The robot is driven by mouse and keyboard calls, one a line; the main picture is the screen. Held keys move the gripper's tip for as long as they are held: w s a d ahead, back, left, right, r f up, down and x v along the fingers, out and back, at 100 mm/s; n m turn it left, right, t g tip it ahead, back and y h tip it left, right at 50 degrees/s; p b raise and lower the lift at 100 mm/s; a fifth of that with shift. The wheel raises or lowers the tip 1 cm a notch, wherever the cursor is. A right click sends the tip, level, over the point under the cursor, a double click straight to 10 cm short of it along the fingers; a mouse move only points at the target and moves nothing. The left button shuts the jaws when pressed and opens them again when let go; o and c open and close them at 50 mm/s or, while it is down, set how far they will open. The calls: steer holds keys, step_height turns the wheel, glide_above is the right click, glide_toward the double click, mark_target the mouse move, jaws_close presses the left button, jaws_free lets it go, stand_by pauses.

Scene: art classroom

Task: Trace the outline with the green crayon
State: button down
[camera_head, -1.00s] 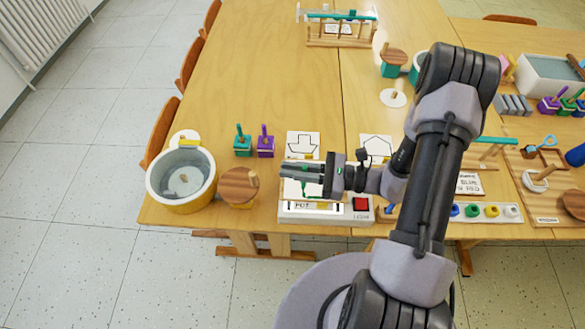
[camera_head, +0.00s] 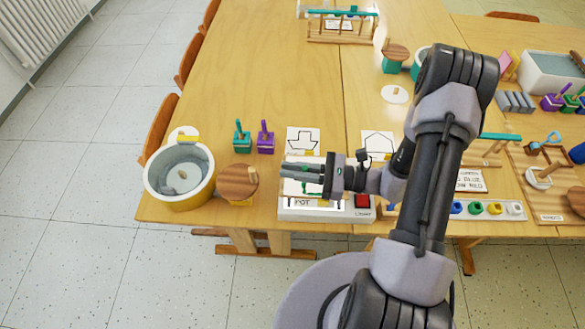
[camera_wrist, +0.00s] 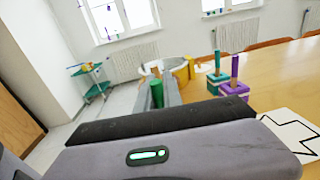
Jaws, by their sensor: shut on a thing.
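My gripper (camera_head: 285,170) is shut on the green crayon (camera_wrist: 157,94), which stands between the fingers in the wrist view. In the head view the gripper reaches left over a white sheet on a light box (camera_head: 326,214) at the table's front edge. Green (camera_head: 306,188) shows just below the fingers; I cannot tell crayon from drawn line there. The gripper hides much of the sheet and its outline. Whether the crayon tip touches the sheet cannot be seen.
A sheet with an arrow outline (camera_head: 303,141) and one with a house-like outline (camera_head: 378,146) lie behind. A teal block (camera_head: 242,146) and a purple block (camera_head: 265,147) hold upright sticks. A yellow-and-grey tub (camera_head: 180,200) and a wooden lid (camera_head: 237,181) stand left. A red button (camera_head: 362,201) is at right.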

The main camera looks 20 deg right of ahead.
steer(key=shift+f+b, duration=0.35)
steer(key=shift+f, duration=0.1)
stand_by(0.6)
step_height(320, 180, up, 4)
steer(key=p, duration=0.3)
steer(key=shift+w+d+f+b, duration=0.1)
steer(key=shift+w+f+b, duration=0.2)
steer(key=shift+w, duration=0.2)
steer(key=shift+w+d+f+b, duration=0.1)
steer(key=shift+w+f+b, duration=0.15)
steer(key=shift+w, duration=0.25)
steer(key=shift+f+b, duration=1.35)
steer(key=shift+f, duration=0.15)
